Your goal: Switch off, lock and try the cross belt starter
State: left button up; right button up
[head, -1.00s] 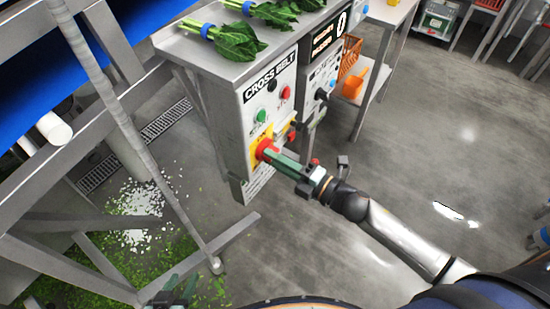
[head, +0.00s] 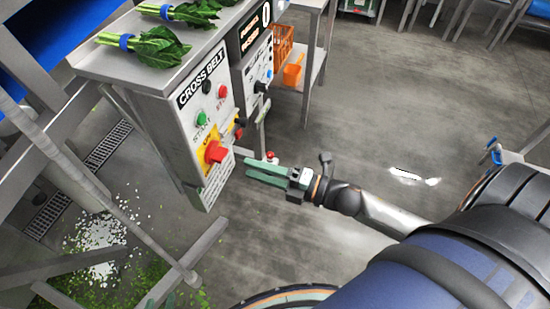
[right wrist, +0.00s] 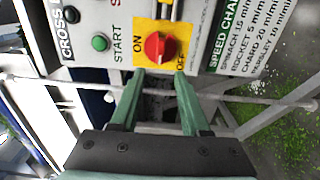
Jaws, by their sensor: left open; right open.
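The cross belt starter (head: 203,118) is a grey box with a CROSS BELT label, a green START button (head: 201,118) and a red button (head: 222,90). Its red rotary switch (head: 215,152) sits on a yellow plate; the right wrist view shows the knob (right wrist: 158,47) between ON and OFF, but I cannot tell its exact pointing. My right gripper (head: 247,171) is open and empty, in front of the switch and apart from it. Its fingers also show in the right wrist view (right wrist: 160,75).
A second control box (head: 255,62) with a display stands just behind. Small red items (head: 269,156) are by the box's right side, too small to identify. Bunched greens (head: 150,45) lie on top. A steel frame leg (head: 150,240) stands left.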

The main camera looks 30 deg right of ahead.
jog(key=shift+v, duration=2.3)
